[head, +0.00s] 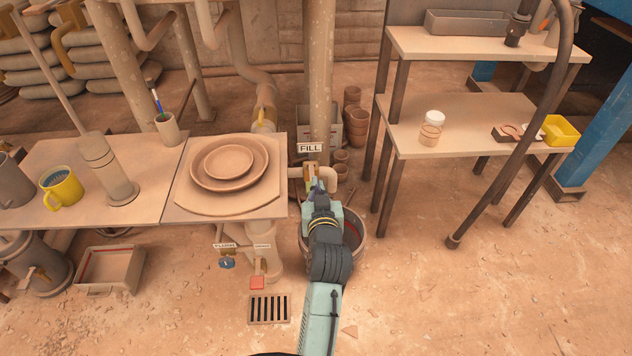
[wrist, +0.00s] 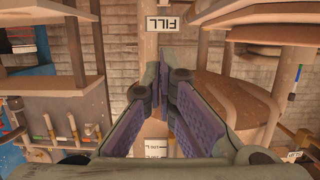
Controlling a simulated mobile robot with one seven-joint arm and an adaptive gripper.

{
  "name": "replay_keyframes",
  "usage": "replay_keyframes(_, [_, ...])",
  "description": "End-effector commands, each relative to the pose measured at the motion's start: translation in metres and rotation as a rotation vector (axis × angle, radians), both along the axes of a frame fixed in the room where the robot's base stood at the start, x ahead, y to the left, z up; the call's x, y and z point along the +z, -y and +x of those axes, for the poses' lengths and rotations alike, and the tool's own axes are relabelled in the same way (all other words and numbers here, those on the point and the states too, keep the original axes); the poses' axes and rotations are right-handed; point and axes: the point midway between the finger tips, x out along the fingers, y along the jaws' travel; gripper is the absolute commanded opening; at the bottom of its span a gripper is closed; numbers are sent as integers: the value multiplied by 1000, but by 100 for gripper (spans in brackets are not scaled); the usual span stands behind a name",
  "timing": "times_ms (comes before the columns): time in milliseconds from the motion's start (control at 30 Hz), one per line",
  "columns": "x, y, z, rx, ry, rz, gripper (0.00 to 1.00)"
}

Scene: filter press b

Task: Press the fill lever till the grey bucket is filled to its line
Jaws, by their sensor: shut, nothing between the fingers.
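The FILL sign (head: 310,148) is on a pipe in the middle of the head view. It shows upside down in the wrist view (wrist: 172,24). A yellowish lever (head: 308,177) sits just below the sign, partly covered by my gripper. My gripper (head: 317,186) is shut and empty, right at the lever and pale spout (head: 328,176); I cannot tell whether it touches the lever. In the wrist view its fingers (wrist: 161,75) come together. The grey bucket (head: 357,240) stands on the floor below the spout. My arm covers much of it, and its water level cannot be made out.
A two-level bench (head: 460,112) with a white-capped jar (head: 431,128) is right. A floor grate (head: 269,309) lies in front. The right floor is clear.

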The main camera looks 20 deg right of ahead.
Motion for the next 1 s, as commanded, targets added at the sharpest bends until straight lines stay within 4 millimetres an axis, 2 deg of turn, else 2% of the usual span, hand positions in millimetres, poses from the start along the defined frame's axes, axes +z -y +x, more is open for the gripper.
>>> replay_keyframes(367, [-18,22,75,0,-3,-2,0])
replay_keyframes(433, [-34,22,73,-2,-7,2,0])
replay_keyframes(600, [-52,21,73,-1,-3,1,0])
replay_keyframes(1000, [-59,21,73,-1,-1,-1,0])
